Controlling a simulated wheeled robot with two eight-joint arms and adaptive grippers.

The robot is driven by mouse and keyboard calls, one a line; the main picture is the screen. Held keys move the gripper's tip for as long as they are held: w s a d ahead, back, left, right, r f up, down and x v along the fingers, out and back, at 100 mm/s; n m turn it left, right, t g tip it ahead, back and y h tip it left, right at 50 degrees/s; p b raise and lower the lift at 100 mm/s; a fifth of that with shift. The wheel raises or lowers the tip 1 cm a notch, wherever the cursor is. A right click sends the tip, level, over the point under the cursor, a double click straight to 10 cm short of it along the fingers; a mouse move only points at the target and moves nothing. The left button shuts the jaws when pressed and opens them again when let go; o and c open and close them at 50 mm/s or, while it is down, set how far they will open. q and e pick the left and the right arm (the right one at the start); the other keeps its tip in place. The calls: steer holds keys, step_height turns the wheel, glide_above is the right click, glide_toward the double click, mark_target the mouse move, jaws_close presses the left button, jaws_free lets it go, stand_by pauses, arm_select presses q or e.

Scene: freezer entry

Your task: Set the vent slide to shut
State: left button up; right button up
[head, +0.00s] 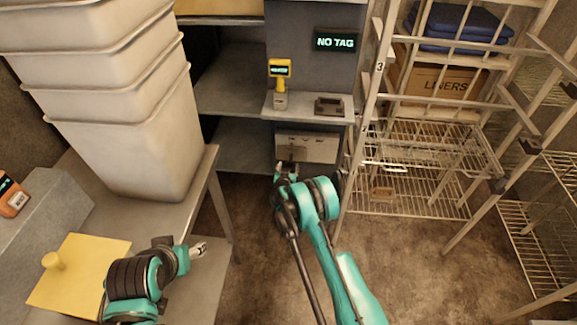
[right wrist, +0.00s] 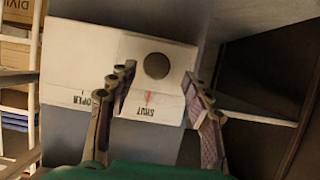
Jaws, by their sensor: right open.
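The vent slide (right wrist: 180,62) is a pale plate with a dark round knob (right wrist: 157,66), on a white panel lettered OPEN at left and SHUT at right in the right wrist view. The plate stands at the SHUT side, with a red mark just above that word. The panel also shows in the head view (head: 308,147), partly behind my right gripper (head: 287,168). In the right wrist view my right gripper (right wrist: 160,88) is open, its fingers on either side of the knob; contact is not clear. My left gripper (head: 200,248) is over the left table, its jaws too small to read.
Stacked pale bins (head: 150,130) stand on the left table (head: 211,165). A yellow board (head: 90,270) lies in front of them. A yellow scanner (head: 279,70) stands on the shelf above the panel. A wire rack (head: 420,150) stands at right; floor between is open.

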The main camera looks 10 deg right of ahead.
steer(key=v, duration=0.9)
steer(key=shift+s, duration=0.2)
steer(key=shift+a+r, duration=0.1)
steer(key=shift+r, duration=0.05)
steer(key=s+d+r+g, duration=0.1)
steer(key=s+d+r, duration=0.1)
steer(key=s+r, duration=0.35)
steer(key=s+d+r+g, duration=0.1)
steer(key=s+d+r, duration=0.1)
steer(key=r, duration=0.7)
steer(key=s+d+r+g, duration=0.1)
steer(key=s+d+r, duration=0.15)
steer(key=r, duration=0.55)
steer(key=s+r+n+g+y, duration=0.3)
steer(key=s, duration=2.5)
steer(key=shift+s+a+r+y, duration=0.25)
steer(key=shift+s+a+y, duration=0.1)
steer(key=shift+a+y, duration=0.05)
